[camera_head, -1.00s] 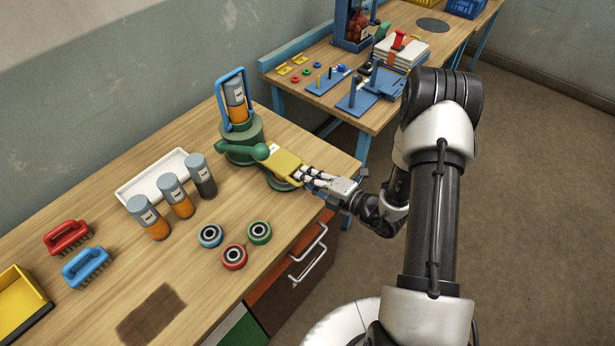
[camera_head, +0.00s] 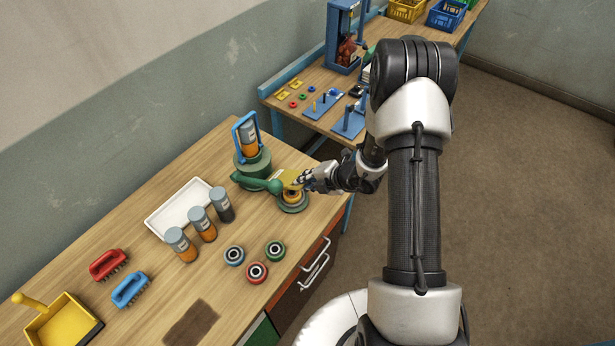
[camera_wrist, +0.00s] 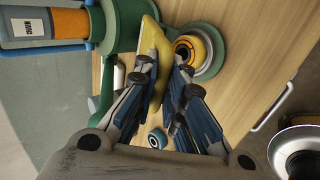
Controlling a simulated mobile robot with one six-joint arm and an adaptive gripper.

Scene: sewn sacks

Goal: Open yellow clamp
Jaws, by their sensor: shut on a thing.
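The yellow clamp (camera_head: 286,176) is a flat yellow plate on a green lever (camera_head: 262,184) beside a green round base (camera_head: 251,168). The plate is tilted up off a yellow-orange ring (camera_head: 293,195) that sits on a green disc (camera_head: 295,206). My gripper (camera_head: 300,181) is at the plate's right edge. In the wrist view the yellow plate (camera_wrist: 153,62) stands between the fingers of my gripper (camera_wrist: 166,80), which is shut on it. The yellow-orange ring (camera_wrist: 189,48) shows beside the plate there. The exact finger contact is partly hidden.
A bottle (camera_head: 248,136) in a blue frame stands on the green base. Several bottles stand by a white tray (camera_head: 180,207). Blue, red and green rings (camera_head: 257,272) lie near the front edge. Brushes (camera_head: 130,289) and a yellow dustpan (camera_head: 65,325) are at left.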

